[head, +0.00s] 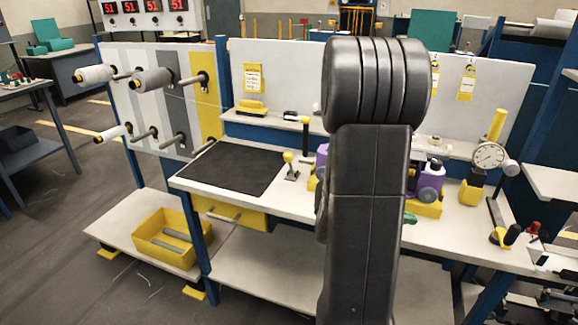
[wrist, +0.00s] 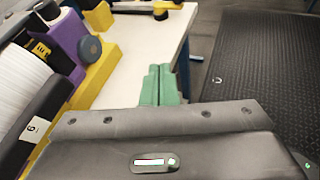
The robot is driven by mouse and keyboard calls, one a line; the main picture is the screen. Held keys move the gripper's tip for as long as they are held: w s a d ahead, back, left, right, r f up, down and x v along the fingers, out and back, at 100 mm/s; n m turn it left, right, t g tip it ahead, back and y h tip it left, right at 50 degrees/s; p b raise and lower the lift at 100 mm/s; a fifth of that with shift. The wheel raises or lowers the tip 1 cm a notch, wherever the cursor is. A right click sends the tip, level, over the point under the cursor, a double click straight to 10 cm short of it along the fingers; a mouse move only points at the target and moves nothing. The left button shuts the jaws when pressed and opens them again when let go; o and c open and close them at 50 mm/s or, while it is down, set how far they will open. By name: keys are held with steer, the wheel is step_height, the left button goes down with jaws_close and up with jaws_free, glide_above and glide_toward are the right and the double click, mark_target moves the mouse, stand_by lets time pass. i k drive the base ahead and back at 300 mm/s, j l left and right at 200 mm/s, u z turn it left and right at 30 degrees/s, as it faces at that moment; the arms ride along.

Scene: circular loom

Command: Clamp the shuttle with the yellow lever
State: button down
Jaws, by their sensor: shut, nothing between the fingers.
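A purple shuttle-like body (head: 433,176) with a blue-grey round knob sits in a yellow cradle (head: 425,208) on the bench, mostly hidden behind my arm. In the wrist view, the purple body (wrist: 62,36) and the yellow cradle (wrist: 97,75) are at the upper left, beside a white spool (wrist: 18,85). A small lever with a yellow knob (head: 289,157) stands left of my arm. A thicker yellow handle (head: 497,124) stands at the right, near a dial gauge. I cannot tell which is the clamp lever. My gripper (wrist: 160,72) is shut and empty, right of the cradle.
The bench top (head: 300,203) carries a black mat (head: 232,167) at left. A dial gauge (head: 489,156) stands at right. A yellow bin (head: 165,240) is on the lower shelf. In the wrist view, dark floor matting (wrist: 260,60) lies beyond the bench edge.

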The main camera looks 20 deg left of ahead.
mark_target(288, 155)
steer(key=u, duration=1.7)
steer(key=i+l, duration=0.15)
steer(key=l, duration=0.2)
steer(key=i+l, duration=0.15)
steer(key=l, duration=0.2)
